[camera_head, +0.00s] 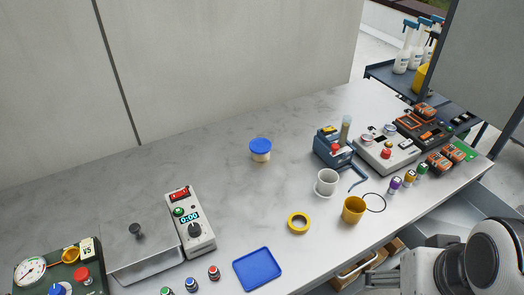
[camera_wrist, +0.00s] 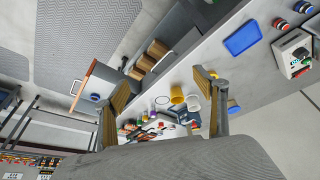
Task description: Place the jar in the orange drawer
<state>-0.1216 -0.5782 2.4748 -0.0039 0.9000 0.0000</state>
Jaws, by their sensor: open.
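The jar (camera_head: 260,150) stands upright on the worktop behind the middle, with a blue lid and a pale body. In the wrist view, a blue patch (camera_wrist: 233,106) beside the right finger may be its lid. My gripper (camera_wrist: 160,84) is open, with nothing seen between its fingers. It hangs apart from the jar; in the head view only part of my arm shows at lower right. An orange-edged panel (camera_wrist: 82,84) stands out below the worktop in the wrist view, likely the orange drawer's front. Wooden-coloured blocks (camera_wrist: 152,56) lie beside it; the drawer's inside is hard to tell.
A white cup (camera_head: 327,182), yellow cup (camera_head: 353,209) and yellow tape ring (camera_head: 299,223) stand between the jar and the front edge. A blue tray (camera_head: 257,269) lies at front. Devices crowd the right end. The worktop (camera_head: 215,165) around the jar is clear.

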